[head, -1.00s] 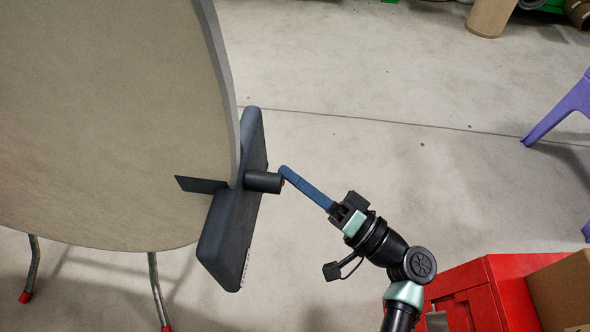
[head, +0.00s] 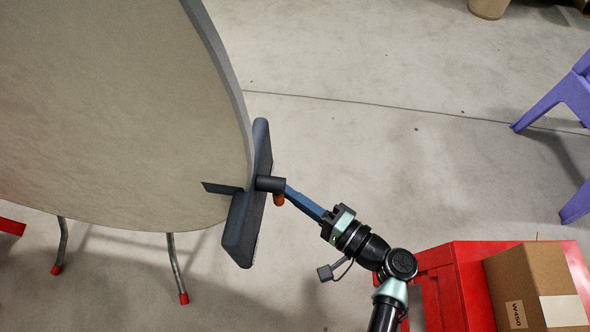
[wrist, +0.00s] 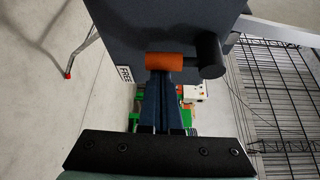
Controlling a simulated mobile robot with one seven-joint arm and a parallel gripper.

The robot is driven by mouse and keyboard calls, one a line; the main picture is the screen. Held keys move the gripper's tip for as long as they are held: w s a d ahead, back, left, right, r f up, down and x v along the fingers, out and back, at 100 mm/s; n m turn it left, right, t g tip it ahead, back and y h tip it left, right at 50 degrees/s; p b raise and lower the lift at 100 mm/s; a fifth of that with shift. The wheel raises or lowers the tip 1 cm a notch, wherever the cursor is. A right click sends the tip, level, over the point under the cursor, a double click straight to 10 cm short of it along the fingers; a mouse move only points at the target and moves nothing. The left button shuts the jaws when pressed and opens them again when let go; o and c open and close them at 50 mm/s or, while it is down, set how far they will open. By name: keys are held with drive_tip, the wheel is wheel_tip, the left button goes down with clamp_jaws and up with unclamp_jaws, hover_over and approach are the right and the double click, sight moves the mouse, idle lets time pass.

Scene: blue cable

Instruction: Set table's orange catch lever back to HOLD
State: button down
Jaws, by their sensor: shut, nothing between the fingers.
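The table (head: 120,110) has a large beige round top at the left of the head view. A dark block (head: 245,225) is fixed at its right edge, with a black cylinder (head: 268,184) sticking out of it. The orange catch lever (head: 279,199) shows just below the cylinder's end. In the wrist view the lever (wrist: 180,61) lies crosswise beside the cylinder (wrist: 209,56). My gripper (head: 289,190) is shut and empty, its blue fingers tipped right at the lever; the fingertips (wrist: 164,77) overlap its lower edge. I cannot tell whether they touch.
A small lettered white label (wrist: 124,74) is on the block's face. A red cabinet (head: 455,285) carrying a cardboard box (head: 525,275) stands at lower right. A purple stool (head: 560,105) is at far right. The floor (head: 400,150) beyond the gripper is clear.

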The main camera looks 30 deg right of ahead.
sight(277, 204)
drive_tip(key=m+g+p, duration=0.1)
drive_tip(key=p, duration=0.1)
drive_tip(key=s+a+m+g+p, duration=0.1)
drive_tip(key=p, duration=0.2)
drive_tip(key=s+r+m+p, duration=0.1)
drive_tip(key=p, duration=0.2)
drive_tip(key=shift+a+m+g, duration=0.25)
drive_tip(key=shift+m+g, duration=0.15)
drive_tip(key=shift+s+a+f+m+g+p, duration=0.2)
drive_tip(key=shift+s+m+g+p, duration=0.25)
drive_tip(key=shift+p, duration=0.75)
drive_tip(key=shift+w, duration=0.1)
drive_tip(key=shift+f, duration=0.1)
